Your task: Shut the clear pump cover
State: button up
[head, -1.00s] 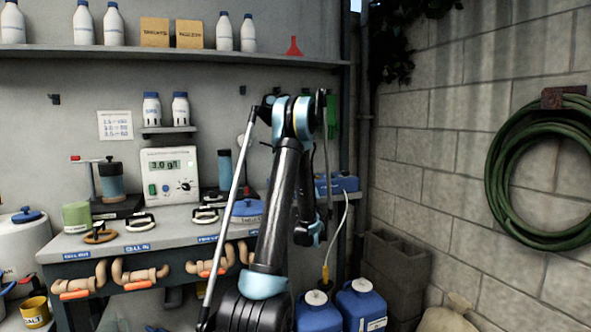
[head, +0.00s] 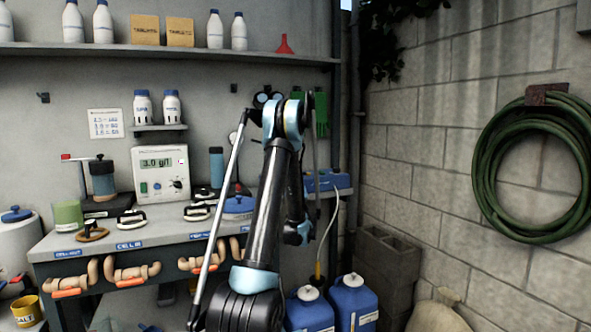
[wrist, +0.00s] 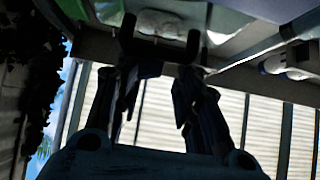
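My gripper (wrist: 157,90) shows in the wrist view with its two dark fingers apart and nothing clearly between them. A dark U-shaped handle (wrist: 127,35) is just beyond the fingertips; I cannot tell whether they touch it. A glassy, see-through panel (wrist: 235,30) lies around and above the handle, perhaps the clear pump cover. In the head view my arm hides the gripper. A blue unit (head: 328,180) with a pale tube stands behind the arm at the bench's right end, perhaps the pump. No clear cover can be made out there.
The bench (head: 180,232) carries a controller box (head: 162,172), a blue-lidded tub (head: 238,207) and several dark-and-white fittings. Orange-handled pipes (head: 133,272) run along its front. Blue jugs (head: 352,303) stand below right. A block wall (head: 430,170) with a green hose (head: 482,165) bounds the right.

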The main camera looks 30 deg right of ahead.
jog(key=o, duration=0.5)
jog(key=shift+w+d+f, duration=0.1)
jog(key=shift+w+f, duration=0.15)
jog(key=shift+w, duration=0.3)
jog(key=shift+w+f, duration=0.25)
jog(key=shift+w, duration=0.25)
jog(key=shift+d, duration=0.1)
jog(key=shift+r, duration=1.75)
jog(key=shift+y, duration=0.3)
jog(key=r, duration=0.2)
jog(key=s+r, duration=0.1)
jog(key=r, duration=0.2)
jog(key=s+r, duration=0.1)
jog(key=r, duration=0.1)
jog(key=shift+a+r, duration=0.25)
